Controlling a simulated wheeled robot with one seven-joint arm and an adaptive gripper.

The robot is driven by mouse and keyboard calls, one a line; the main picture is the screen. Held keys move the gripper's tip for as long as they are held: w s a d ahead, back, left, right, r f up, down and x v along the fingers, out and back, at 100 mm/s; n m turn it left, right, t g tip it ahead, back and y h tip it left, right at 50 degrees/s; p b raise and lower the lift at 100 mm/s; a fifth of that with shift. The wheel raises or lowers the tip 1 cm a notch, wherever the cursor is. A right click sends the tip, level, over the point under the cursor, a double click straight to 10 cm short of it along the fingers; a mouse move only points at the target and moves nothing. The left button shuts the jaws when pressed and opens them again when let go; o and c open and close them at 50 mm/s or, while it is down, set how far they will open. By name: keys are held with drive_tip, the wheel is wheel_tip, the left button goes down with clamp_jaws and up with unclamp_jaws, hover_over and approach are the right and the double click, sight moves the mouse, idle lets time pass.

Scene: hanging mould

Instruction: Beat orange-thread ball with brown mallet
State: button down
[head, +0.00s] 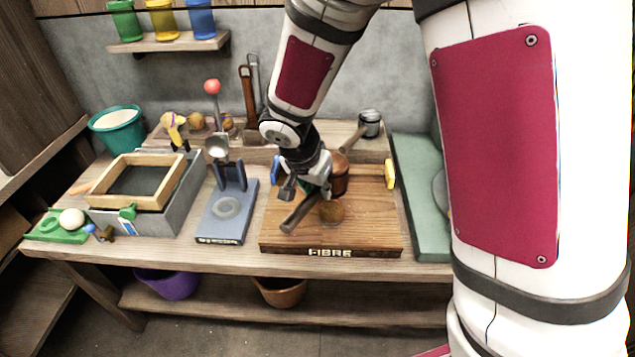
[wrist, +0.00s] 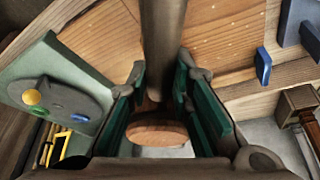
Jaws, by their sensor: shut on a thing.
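The orange-thread ball (head: 332,212) is a small brown-orange round thing on the wooden board marked FIBRE (head: 375,228), near its middle. I cannot make out the ball in the wrist view. My gripper (head: 318,184) is shut on the brown mallet (head: 341,176), above the board and just behind and above the ball. The mallet's dark handle (head: 298,213) slants down to the lower left, beside the ball. In the wrist view the handle (wrist: 163,45) runs between the green-padded fingers, and the round brown head end (wrist: 158,133) shows below them. The gripper partly hides the mallet in the head view.
A blue-grey stand (head: 228,208) and a wooden frame on a grey vat (head: 100,192) stand left. A green panel (head: 418,190) lies right of the board. Blue and yellow (head: 390,175) blocks flank the board.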

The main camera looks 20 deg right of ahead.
drive_tip(key=shift+f, duration=0.45)
drive_tip(key=shift+f+b, duration=0.1)
drive_tip(key=shift+b, duration=0.2)
wheel_tip(320, 180, down, 4)
drive_tip(key=b, duration=0.5)
drive_tip(key=shift+r+p, duration=1.45)
drive_tip(key=shift+r, duration=0.8)
drive_tip(key=shift+f, duration=0.2)
wheel_tip(320, 180, down, 4)
drive_tip(key=b, duration=0.5)
drive_tip(key=shift+r+p, duration=1.35)
drive_tip(key=shift+r, duration=0.85)
drive_tip(key=shift+f, duration=0.1)
